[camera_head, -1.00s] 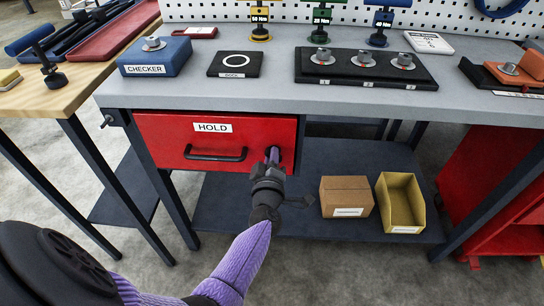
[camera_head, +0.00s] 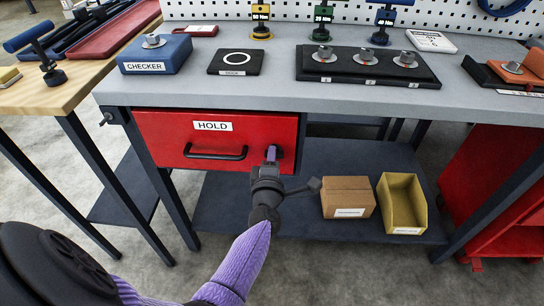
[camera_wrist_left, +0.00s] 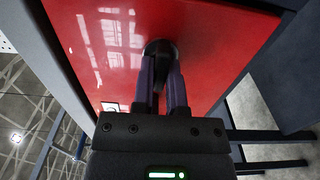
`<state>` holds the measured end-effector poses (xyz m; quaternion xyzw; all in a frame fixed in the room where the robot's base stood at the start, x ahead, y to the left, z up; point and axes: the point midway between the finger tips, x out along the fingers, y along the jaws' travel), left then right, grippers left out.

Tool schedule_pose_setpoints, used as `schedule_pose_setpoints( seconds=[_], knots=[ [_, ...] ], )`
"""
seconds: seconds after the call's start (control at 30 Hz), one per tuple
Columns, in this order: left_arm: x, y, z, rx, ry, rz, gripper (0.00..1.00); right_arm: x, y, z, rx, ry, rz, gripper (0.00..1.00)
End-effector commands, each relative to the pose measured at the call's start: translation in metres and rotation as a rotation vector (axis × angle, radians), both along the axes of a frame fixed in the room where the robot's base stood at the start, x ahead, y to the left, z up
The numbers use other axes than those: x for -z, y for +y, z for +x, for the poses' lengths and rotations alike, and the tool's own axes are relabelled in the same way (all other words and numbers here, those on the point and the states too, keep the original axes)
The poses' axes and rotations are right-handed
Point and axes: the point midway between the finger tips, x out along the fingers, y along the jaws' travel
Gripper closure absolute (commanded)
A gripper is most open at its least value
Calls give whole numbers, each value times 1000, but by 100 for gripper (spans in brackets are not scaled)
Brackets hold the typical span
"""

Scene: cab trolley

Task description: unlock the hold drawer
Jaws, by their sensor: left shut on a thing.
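The red hold drawer (camera_head: 160,137) sits under the bench top, its front carrying a HOLD label (camera_head: 212,126) and a black bar handle (camera_head: 215,154). The drawer front looks closed. My left gripper (camera_head: 271,154) is at the right end of the drawer front. In the left wrist view its two purple-grey fingers (camera_wrist_left: 163,85) are shut on a dark round lock knob (camera_wrist_left: 160,47) on the red face. The fingers and wrist hide most of the knob in the head view. My right gripper is not in view.
A brown carton (camera_head: 347,197) and a yellow bin (camera_head: 402,206) stand on the lower shelf (camera_head: 315,160), right of my wrist. The bench top (camera_head: 215,92) above carries a blue checker block (camera_head: 154,58), a dark pad (camera_head: 236,62) and a black socket tray (camera_head: 370,70).

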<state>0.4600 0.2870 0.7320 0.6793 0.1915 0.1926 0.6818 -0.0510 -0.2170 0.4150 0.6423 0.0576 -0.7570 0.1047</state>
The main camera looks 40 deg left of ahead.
Motion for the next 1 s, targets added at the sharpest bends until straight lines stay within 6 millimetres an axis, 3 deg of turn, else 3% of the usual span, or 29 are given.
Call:
schedule_pose_setpoints(
  seconds=[0.47, 0.5, 0.63, 1.0],
  knots=[
    [1, 0, 0, 0, -6, -13, 100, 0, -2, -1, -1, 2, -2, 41],
    [1, 0, 0, 0, -6, -13, 75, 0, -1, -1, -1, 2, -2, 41],
    [1, 0, 0, 0, -6, -12, 49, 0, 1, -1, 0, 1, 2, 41],
    [-1, -5, -8, 0, -4, -10, 49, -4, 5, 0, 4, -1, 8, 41]
  ],
)
